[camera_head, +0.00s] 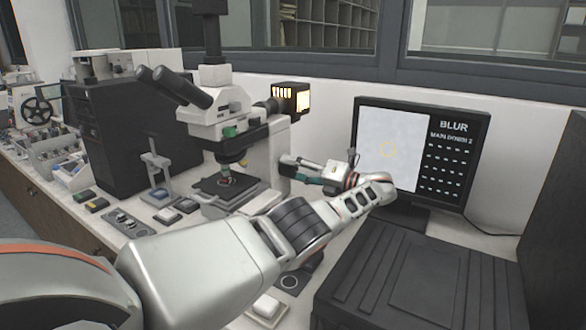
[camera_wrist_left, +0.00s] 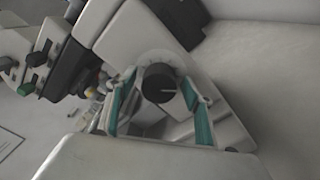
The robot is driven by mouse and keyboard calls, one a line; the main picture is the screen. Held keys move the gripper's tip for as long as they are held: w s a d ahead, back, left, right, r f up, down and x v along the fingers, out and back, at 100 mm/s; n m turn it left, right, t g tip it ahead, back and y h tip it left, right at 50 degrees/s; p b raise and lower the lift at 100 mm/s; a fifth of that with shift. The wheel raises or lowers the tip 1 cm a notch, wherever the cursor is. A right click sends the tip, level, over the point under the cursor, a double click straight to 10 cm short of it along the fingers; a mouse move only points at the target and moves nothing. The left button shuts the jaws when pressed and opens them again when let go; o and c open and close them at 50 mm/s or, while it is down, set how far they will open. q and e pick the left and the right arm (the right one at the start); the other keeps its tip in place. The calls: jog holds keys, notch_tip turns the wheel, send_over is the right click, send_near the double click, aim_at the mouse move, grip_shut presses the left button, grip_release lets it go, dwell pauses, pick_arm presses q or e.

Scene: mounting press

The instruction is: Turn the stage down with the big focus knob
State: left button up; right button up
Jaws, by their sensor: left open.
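The microscope (camera_head: 215,118) stands on the bench with its dark stage (camera_head: 226,186) under the objective. My left gripper (camera_head: 304,172) reaches to the right side of the microscope's body. In the left wrist view, the big dark round focus knob (camera_wrist_left: 160,82) with a light mark sits on a pale collar. The open teal-padded fingers of my left gripper (camera_wrist_left: 158,92) stand on either side of it. I cannot tell whether the pads touch the knob. In the head view I cannot make out the knob behind my gripper. My right gripper is not in view.
A monitor (camera_head: 455,150) reading "BLUR" stands to the right. A black ribbed box (camera_head: 425,285) lies at front right. A lit lamp housing (camera_head: 290,99) is behind the microscope. A black case (camera_head: 125,135) and small items crowd the bench at left.

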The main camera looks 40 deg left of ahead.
pick_arm(q)
jog(key=c, duration=1.1)
jog(key=shift+n, duration=0.3)
jog(key=n+p, duration=0.1)
jog(key=n, duration=0.4)
jog(key=shift+r, duration=0.1)
jog(key=shift+s+n, duration=0.1)
jog(key=shift+n, duration=0.5)
jog(key=o, duration=1.1)
